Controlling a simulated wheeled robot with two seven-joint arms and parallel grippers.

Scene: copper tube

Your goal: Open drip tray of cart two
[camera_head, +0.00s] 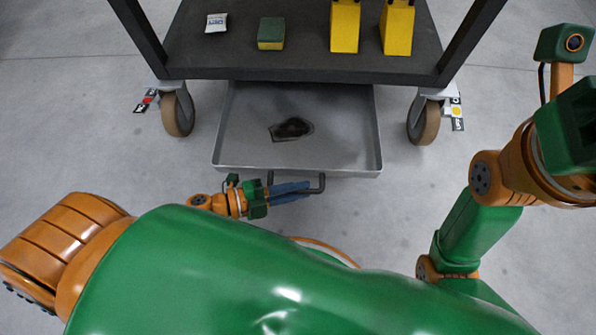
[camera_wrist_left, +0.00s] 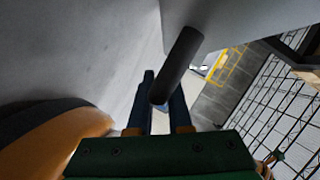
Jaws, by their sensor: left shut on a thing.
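The grey drip tray (camera_head: 340,155) is slid out from under the dark cart (camera_head: 200,60) toward me, with a dark stain (camera_head: 291,129) on its floor. Its dark bar handle (camera_head: 322,183) is on the near wall. My left gripper (camera_head: 302,189) is at this handle, its blue fingers shut on the bar. In the left wrist view the handle (camera_wrist_left: 181,62) runs between the blue fingers (camera_wrist_left: 163,105), partly hiding them. My right arm is raised at the right of the head view, away from the tray; its fingers are not seen.
The cart's shelf carries a small white packet (camera_head: 216,22), a green and yellow sponge (camera_head: 271,33) and two yellow objects (camera_head: 345,27). Cart casters (camera_head: 178,113) (camera_head: 424,120) stand on both sides of the tray.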

